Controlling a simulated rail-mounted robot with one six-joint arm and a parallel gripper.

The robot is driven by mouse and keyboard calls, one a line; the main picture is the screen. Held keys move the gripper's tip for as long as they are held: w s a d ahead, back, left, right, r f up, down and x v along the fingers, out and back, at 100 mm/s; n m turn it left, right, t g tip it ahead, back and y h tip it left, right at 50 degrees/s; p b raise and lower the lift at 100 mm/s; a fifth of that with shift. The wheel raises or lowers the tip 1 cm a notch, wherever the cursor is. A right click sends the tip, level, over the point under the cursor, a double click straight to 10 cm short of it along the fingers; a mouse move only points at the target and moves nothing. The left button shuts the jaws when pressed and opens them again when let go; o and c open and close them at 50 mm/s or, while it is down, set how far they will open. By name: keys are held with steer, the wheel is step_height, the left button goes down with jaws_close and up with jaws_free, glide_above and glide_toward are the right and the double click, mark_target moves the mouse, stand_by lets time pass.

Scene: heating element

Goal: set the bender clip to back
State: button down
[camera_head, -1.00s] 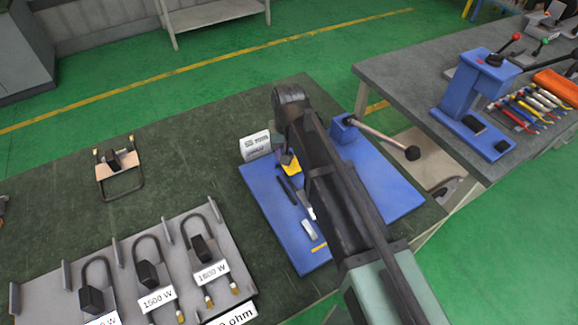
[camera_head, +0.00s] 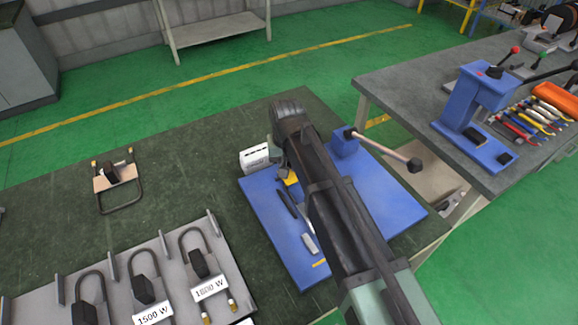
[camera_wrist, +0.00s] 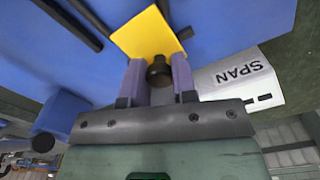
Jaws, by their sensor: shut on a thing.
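The bender is a blue plate (camera_head: 390,205) at the table's right end. On it is a yellow piece (camera_head: 292,178) that I take for the clip. In the wrist view the yellow clip (camera_wrist: 145,35) is a flat plate with a round black knob (camera_wrist: 158,72) in front of it. My gripper (camera_wrist: 158,78) has its two purple fingers on either side of the knob and is shut on it. In the head view my own arm covers much of the bender and hides the fingers.
A white SPAN block (camera_head: 255,158) stands close beside the clip, left of my arm. A lever with a black ball (camera_head: 414,165) sticks out to the right. Dark bars (camera_head: 287,204) lie on the plate. A grey rack (camera_head: 180,297) of heating elements is at front left.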

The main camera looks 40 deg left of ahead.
steer(key=shift+w+a, duration=0.3)
steer(key=shift+a, duration=0.4)
steer(key=c, duration=0.9)
jaws_free()
steer(key=shift+c, duration=0.2)
step_height(320, 180, up, 11)
steer(key=p, duration=1.1)
steer(key=shift+f, duration=0.1)
